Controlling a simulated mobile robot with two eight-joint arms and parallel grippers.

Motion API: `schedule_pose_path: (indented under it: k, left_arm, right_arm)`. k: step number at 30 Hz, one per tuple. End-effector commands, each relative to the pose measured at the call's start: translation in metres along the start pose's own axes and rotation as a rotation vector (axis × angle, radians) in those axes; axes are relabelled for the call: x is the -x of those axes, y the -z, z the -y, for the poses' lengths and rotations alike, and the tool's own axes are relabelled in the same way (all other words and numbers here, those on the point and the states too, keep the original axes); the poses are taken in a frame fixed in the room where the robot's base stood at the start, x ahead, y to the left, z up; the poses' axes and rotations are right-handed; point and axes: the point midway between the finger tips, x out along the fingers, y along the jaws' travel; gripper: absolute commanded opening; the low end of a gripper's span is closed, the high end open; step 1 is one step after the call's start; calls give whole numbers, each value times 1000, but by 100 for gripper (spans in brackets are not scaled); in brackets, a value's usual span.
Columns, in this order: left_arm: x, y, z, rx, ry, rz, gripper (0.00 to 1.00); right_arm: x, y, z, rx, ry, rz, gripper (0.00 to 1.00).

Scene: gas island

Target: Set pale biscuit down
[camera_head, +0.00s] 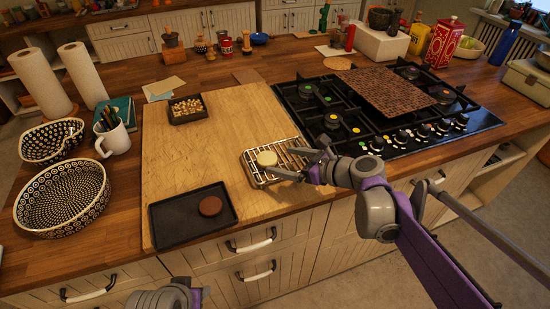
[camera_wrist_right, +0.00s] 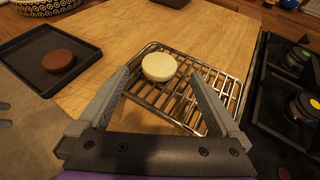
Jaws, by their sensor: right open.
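The pale biscuit (camera_head: 267,158) is a thick cream-coloured disc. It lies flat on the wire rack (camera_head: 256,178), towards the rack's left side, and shows in the right wrist view (camera_wrist_right: 158,67) too. My right gripper (camera_head: 281,161) is open and empty. Its fingers point towards the biscuit and appear spread to either side of its near edge in the right wrist view (camera_wrist_right: 160,82), with a gap visible between biscuit and fingers. Part of my left arm shows at the bottom of the head view; its jaw state is unclear.
A black tray (camera_head: 185,222) with a brown biscuit (camera_head: 210,206) lies at the board's front left. The wooden board (camera_head: 200,150) has clear room between tray and rack. A small dark dish (camera_head: 187,109) stands at its back. The gas hob (camera_head: 385,110) lies right of the rack.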

Motion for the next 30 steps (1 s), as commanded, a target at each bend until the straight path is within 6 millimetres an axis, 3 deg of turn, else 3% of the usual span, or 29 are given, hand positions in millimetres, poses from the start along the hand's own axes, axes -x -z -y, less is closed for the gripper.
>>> schedule_pose_path:
  k: [3, 9, 20, 23, 26, 30]
  left_arm:
    - [1, 0, 0, 0, 0, 0, 50]
    - [1, 1, 0, 0, 0, -1, 50]
    - [2, 1, 0, 0, 0, -1, 50]
    - [2, 1, 0, 0, 0, -1, 50]
    - [2, 1, 0, 0, 0, -1, 50]
    - [2, 1, 0, 0, 0, -1, 50]
  right_arm:
    - [28, 0, 1, -2, 4, -1, 99]
    - [60, 0, 1, -2, 3, 0, 99]
    - [72, 6, -7, 55, -3, -26, 99]
    - [77, 29, -29, 259, -20, -119, 99]
    - [90, 70, -61, 627, -79, -276, 99]
    - [124, 138, -100, 1249, -263, -513, 99]
